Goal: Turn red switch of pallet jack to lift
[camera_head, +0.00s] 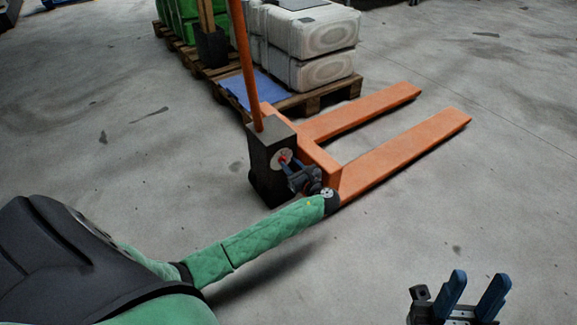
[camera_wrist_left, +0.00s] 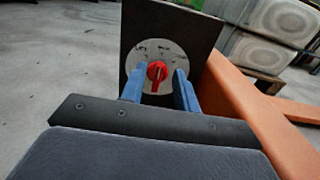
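The orange pallet jack (camera_head: 328,172) stands on the floor with its dark box (camera_head: 266,180) at the handle end. The red switch (camera_wrist_left: 157,72) sits on a round pale dial on that box, with small lettering above it. In the head view the red switch (camera_head: 283,159) is small, just beyond my left gripper (camera_head: 292,168). In the left wrist view my left gripper (camera_wrist_left: 159,88) has its blue fingers apart, one on each side of the switch; contact cannot be told. My right gripper (camera_head: 473,290) is open and empty at the bottom right, away from the jack.
Wooden pallets (camera_head: 312,100) with stacked white sacks (camera_head: 312,35) stand behind the jack. A blue sheet (camera_head: 254,88) lies on a pallet. The orange handle (camera_head: 243,55) rises from the box. The concrete floor at right is clear.

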